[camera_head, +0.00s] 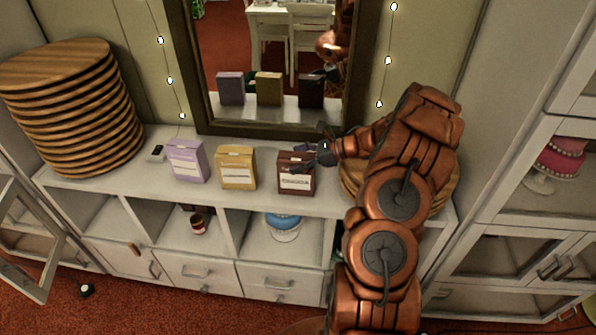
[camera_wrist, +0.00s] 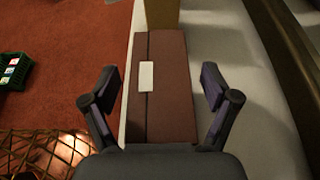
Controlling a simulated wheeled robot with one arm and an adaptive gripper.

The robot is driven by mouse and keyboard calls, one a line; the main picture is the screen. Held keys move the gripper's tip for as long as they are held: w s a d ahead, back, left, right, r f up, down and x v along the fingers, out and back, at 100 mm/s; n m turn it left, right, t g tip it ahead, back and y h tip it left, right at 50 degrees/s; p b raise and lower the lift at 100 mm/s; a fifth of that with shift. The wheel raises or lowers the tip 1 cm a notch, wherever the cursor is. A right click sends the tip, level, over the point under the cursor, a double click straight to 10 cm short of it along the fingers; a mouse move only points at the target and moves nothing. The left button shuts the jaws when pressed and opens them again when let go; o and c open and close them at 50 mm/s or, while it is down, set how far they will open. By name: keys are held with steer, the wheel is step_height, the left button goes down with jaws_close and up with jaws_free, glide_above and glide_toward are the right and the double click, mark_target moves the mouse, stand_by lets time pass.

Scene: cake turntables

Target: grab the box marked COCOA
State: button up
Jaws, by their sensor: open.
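Three boxes stand in a row on the white cabinet top in the head view: a lilac one (camera_head: 188,162), a yellow one (camera_head: 236,168) and a dark brown one (camera_head: 292,186). Each has a pale front label; the lettering is too small to read surely, so I cannot confirm which says COCOA. My gripper (camera_head: 321,146) is at the brown box's upper right. In the wrist view my open gripper (camera_wrist: 160,88) has a finger on each side of the brown box (camera_wrist: 165,110), apparently without gripping it. The yellow box (camera_wrist: 161,14) shows beyond it.
A framed mirror (camera_head: 200,95) behind the boxes reflects them. A tall stack of wooden rounds (camera_head: 75,110) stands at the left, with more rounds (camera_head: 442,198) behind my arm.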

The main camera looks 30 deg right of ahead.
steer(key=shift+a+f, duration=0.1)
jaws_close()
stand_by(0.8)
